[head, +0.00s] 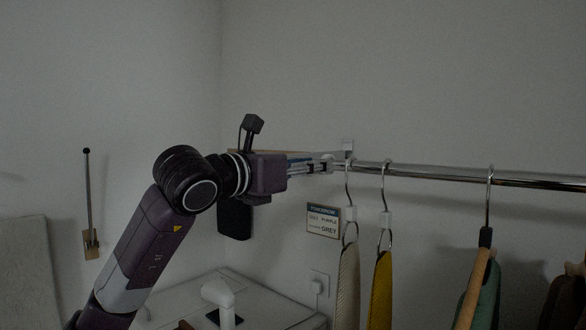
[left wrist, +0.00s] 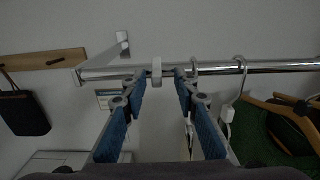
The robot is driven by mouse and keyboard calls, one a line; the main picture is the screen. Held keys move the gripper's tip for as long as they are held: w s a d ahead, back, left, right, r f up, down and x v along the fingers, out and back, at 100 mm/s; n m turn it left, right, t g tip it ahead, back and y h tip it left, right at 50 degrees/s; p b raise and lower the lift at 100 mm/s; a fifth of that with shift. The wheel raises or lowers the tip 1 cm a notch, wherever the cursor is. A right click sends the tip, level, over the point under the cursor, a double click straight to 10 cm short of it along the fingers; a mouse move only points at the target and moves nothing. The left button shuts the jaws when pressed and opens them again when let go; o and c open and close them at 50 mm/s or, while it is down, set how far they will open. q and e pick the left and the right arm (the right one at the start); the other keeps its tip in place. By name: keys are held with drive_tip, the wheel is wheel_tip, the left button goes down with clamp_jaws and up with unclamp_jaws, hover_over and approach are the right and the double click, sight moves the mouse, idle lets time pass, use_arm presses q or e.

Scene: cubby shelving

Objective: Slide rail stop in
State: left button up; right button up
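The chrome rail (head: 440,175) runs along the wall, and it also crosses the left wrist view (left wrist: 275,67). A white ring-like rail stop (left wrist: 157,70) sits around the rail, a little right of its left end. My left gripper (head: 326,164) is at the rail near that end. In the left wrist view its blue-padded fingers (left wrist: 160,74) are apart, with one tip on each side of the stop. Gaps show between the stop and both tips. In the head view the gripper largely hides the stop. My right gripper is not in view.
A hanger hook (left wrist: 194,68) is close right of the right fingertip; another hook (left wrist: 240,68) hangs farther right. A wall bracket (left wrist: 122,45) is by the rail's left end. A small sign (head: 323,220) is below the rail. A wooden strip (left wrist: 42,59) is at left.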

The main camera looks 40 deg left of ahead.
use_arm(q)
drive_tip(key=s, duration=1)
drive_tip(key=shift+s+a, duration=0.35)
